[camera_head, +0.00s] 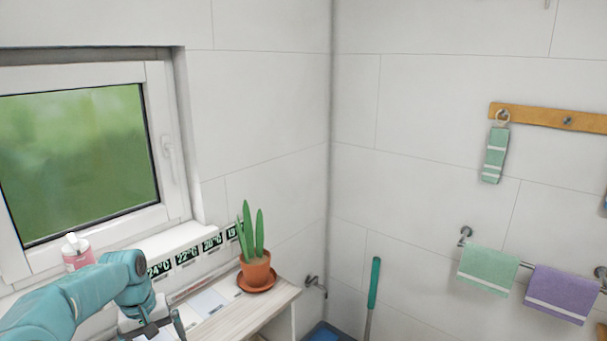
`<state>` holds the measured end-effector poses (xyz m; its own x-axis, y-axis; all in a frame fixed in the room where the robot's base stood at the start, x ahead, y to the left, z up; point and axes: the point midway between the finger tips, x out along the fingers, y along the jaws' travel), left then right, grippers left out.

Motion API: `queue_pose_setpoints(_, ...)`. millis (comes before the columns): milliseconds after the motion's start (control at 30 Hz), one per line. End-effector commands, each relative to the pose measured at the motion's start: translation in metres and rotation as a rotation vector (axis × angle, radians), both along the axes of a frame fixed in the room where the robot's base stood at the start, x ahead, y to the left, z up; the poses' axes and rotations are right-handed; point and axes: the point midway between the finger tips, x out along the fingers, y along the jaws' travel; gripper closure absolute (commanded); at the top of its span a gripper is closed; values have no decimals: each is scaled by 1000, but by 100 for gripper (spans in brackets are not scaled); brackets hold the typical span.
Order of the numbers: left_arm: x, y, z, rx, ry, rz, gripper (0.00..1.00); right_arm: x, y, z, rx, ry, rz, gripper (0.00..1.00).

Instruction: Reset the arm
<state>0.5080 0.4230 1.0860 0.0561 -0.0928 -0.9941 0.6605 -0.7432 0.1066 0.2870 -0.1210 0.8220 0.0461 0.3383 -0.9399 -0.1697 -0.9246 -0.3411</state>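My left arm (88,292), teal with pale grey parts, comes in from the lower left and bends down over the near end of the counter. My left gripper (160,332) points down at the bottom edge of the head view. A dark finger shows on its right side, and the rest is cut off by the frame, so I cannot tell its opening or whether it holds anything. My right arm and gripper are not in view.
A pink bottle with a white top (78,252) stands by the window, close behind my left arm. A potted plant (256,268) sits on the wooden counter (262,306). Towels (488,270) hang on the right wall. A green-handled tool (374,284) stands near the corner.

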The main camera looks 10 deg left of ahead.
Motion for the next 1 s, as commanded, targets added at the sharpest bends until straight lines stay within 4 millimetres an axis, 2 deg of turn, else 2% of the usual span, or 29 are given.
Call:
queue_pose_setpoints(33, 2, -23, -36, -24, 4, -52, 0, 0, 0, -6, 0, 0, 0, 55)
queue_pose_setpoints(100, 4, -57, -83, -56, -13, -126, 0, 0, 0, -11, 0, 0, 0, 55)
queue_pose_setpoints(167, 0, -89, -123, -84, -28, -186, 0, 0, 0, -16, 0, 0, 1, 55)
queue_pose_setpoints(200, -7, -111, -148, -105, -38, -224, 0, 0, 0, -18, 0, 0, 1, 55)
queue_pose_setpoints(267, -21, -145, -185, -133, -51, -277, 0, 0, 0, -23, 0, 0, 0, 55)
queue_pose_setpoints(300, -33, -167, -207, -151, -60, -310, 0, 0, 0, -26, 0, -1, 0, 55)
queue_pose_setpoints(367, -58, -200, -238, -176, -72, -357, 0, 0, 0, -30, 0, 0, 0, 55)
queue_pose_setpoints(400, -77, -220, -256, -191, -78, -386, 0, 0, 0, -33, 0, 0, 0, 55)
queue_pose_setpoints(500, -128, -261, -289, -215, -90, -448, 0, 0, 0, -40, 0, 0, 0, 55)
queue_pose_setpoints(600, -174, -287, -306, -223, -97, -496, 0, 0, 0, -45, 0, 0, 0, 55)
queue_pose_setpoints(700, -206, -299, -312, -222, -102, -528, 0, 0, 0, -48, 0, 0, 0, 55)
queue_pose_setpoints(800, -220, -303, -312, -217, -108, -541, 0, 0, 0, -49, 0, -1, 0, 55)
queue_pose_setpoints(1000, -221, -304, -312, -217, -108, -543, 0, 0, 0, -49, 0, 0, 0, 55)
